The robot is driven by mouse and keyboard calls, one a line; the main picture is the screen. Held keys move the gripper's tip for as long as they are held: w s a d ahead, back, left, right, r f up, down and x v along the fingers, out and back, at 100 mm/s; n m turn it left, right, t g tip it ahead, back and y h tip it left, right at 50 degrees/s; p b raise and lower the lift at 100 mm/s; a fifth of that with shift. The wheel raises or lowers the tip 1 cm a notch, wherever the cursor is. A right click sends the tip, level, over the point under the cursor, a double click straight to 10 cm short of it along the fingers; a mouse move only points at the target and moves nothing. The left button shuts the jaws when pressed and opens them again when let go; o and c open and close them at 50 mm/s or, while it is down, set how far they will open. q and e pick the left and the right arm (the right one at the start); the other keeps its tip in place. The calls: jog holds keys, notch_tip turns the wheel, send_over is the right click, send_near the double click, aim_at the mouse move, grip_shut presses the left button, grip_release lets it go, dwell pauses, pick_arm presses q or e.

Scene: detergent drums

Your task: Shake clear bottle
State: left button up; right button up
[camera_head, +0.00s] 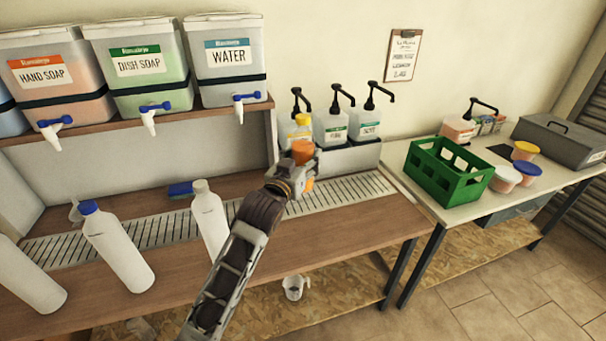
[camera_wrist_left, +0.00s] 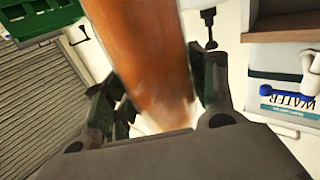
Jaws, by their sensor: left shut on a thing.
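A clear bottle with orange contents (camera_head: 303,152) is held by my left gripper (camera_head: 292,176) above the right part of the slatted drain strip. A yellow top shows at its upper end, in front of the pump bottles. In the left wrist view the orange bottle (camera_wrist_left: 155,55) fills the space between the fingers of my left gripper (camera_wrist_left: 165,100). The fingers are shut on its sides. My gripper and wrist hide part of the bottle in the head view. My right gripper is not in view.
White bottles (camera_head: 118,250) stand on the wooden counter at left; another white bottle (camera_head: 210,218) is beside my left arm. Pump bottles (camera_head: 331,124) stand behind the held bottle. Labelled drums with taps (camera_head: 228,75) sit on the shelf. A green crate (camera_head: 446,176) is on the right table.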

aim_at(303, 146)
pick_arm(q)
notch_tip(303, 146, down, 4)
jog(key=shift+r, duration=0.2)
notch_tip(303, 146, up, 7)
jog(key=shift+r, duration=0.1)
jog(key=shift+f, duration=3.55)
